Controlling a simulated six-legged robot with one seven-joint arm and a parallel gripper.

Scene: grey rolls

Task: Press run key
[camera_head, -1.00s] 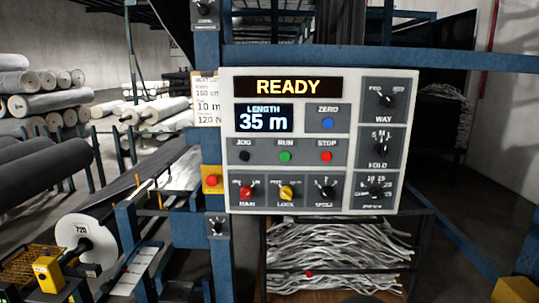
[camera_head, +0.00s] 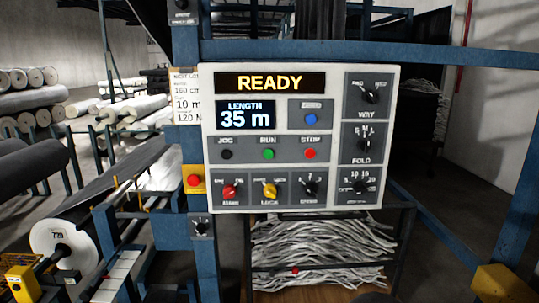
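The run key is a green round button (camera_head: 268,154) under the label RUN, in the middle row of a pale control panel (camera_head: 390,135). A black JOG button (camera_head: 226,154) is to its left and a red STOP button (camera_head: 310,153) to its right. The top display (camera_head: 258,82) reads READY in yellow. The length display (camera_head: 246,116) reads 35 m. My gripper is not in view, and nothing covers the green button.
A blue frame post (camera_head: 190,100) stands left of the panel, with a red button on a yellow box (camera_head: 194,181). Below the panel is a rack of pale strips (camera_head: 320,250). Fabric rolls (camera_head: 40,97) lie at the left. A blue beam (camera_head: 450,58) runs behind.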

